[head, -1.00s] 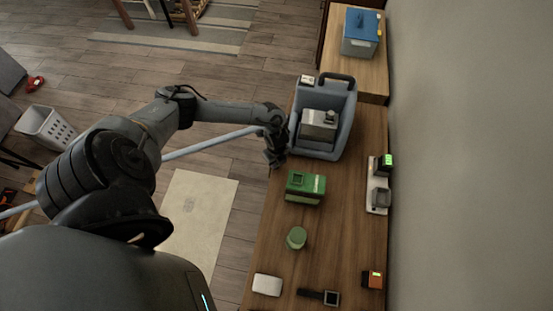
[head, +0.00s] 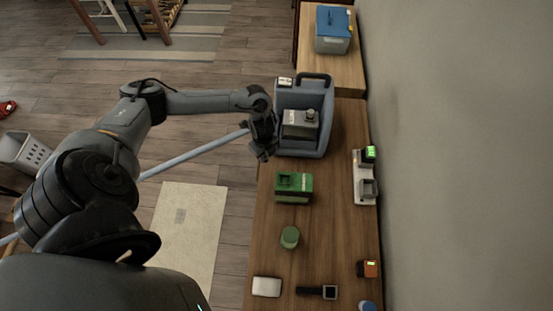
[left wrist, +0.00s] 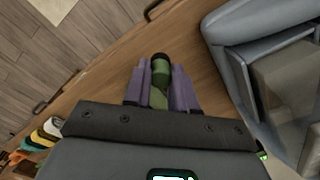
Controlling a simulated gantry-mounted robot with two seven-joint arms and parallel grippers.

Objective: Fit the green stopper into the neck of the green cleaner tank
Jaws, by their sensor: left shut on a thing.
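The green cleaner tank (head: 293,196) stands on the wooden table, left of its middle, with a dark square opening on top. My left gripper (head: 263,146) is above the table's left edge, beyond the tank and beside the blue-grey machine. In the left wrist view, the purple-grey fingers (left wrist: 161,90) are shut on the green stopper (left wrist: 159,97), a small green cylinder with a dark round end. The stopper is too small to make out in the head view. The gripper and stopper are apart from the tank. My right gripper is in neither view.
The blue-grey machine (head: 326,142) with a grey unit stands close to my left gripper. A round green container (head: 290,237), a white box (head: 266,286) and a watch-like item (head: 329,292) lie nearer. A charger-like unit (head: 361,184) sits along the wall. Wood around the tank is clear.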

